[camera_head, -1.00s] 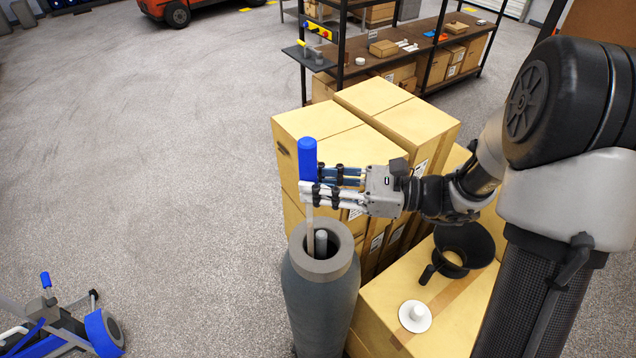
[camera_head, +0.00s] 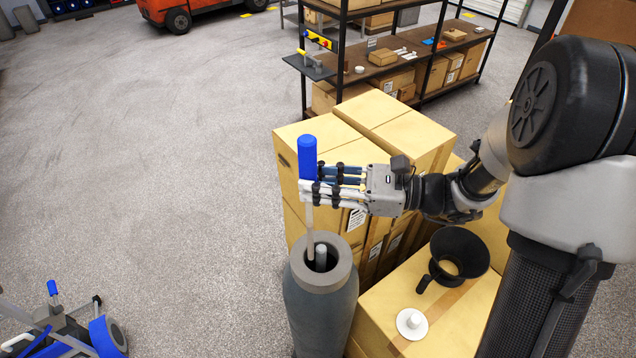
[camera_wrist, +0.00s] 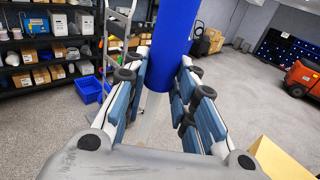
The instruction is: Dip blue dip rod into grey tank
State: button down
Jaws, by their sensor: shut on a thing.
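The blue dip rod (camera_head: 307,157) has a blue grip on top and a pale shaft below. My gripper (camera_head: 318,183) is shut on the rod just under or around the lower part of the blue grip. The rod stands about upright above the grey tank (camera_head: 321,300), and its shaft runs down to the tank's mouth; its lower tip is hidden there. A pale upright tube shows inside the mouth beside the shaft. In the wrist view the rod (camera_wrist: 173,45) rises between the two fingers.
Stacked cardboard boxes (camera_head: 360,130) stand behind and right of the tank. A black funnel (camera_head: 459,256) and a white cap (camera_head: 412,323) rest on a lower box at right. A blue-wheeled cart (camera_head: 60,335) is at lower left.

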jog(key=shift+r+p, duration=0.35)
jog(key=shift+r, duration=1.9)
